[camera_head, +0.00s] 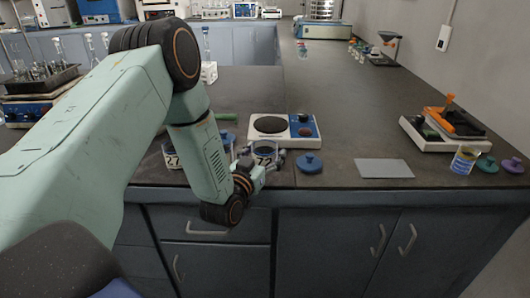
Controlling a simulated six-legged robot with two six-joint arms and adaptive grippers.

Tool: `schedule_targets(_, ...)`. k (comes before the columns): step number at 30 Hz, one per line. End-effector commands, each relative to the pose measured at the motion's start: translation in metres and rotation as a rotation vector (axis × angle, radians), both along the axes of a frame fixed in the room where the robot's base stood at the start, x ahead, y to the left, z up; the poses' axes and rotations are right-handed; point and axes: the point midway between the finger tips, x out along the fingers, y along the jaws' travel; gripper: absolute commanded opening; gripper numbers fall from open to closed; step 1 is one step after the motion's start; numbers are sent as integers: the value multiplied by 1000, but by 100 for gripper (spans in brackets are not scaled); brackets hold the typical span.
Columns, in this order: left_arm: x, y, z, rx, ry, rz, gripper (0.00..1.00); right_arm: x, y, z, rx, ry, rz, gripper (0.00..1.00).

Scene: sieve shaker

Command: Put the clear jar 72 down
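The clear jar 72 (264,149) is a small glass jar with dark blue contents and a number label. It is near the front edge of the dark counter (343,128), in front of the hotplate. My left gripper (262,162) reaches it from the front, with a finger at each side of the jar, and looks shut on it. The gripper and wrist cover the jar's lower part, so I cannot tell whether its base touches the counter. My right gripper is not in view.
A white hotplate (298,130) stands behind the jar. A blue lid (310,163) lies right of it, then a grey plate (384,168). Another numbered jar (171,155) is at left, partly behind my arm. Counter is bare between lid and plate.

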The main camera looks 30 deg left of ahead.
Motion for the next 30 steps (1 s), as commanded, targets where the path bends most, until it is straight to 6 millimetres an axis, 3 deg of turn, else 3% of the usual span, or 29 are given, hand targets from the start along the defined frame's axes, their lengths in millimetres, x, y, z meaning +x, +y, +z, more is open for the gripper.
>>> schedule_targets(13,-2,0,6,-1,1,0,81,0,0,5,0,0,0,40)
schedule_targets(30,-106,-16,2,-1,4,0,81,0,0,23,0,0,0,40)
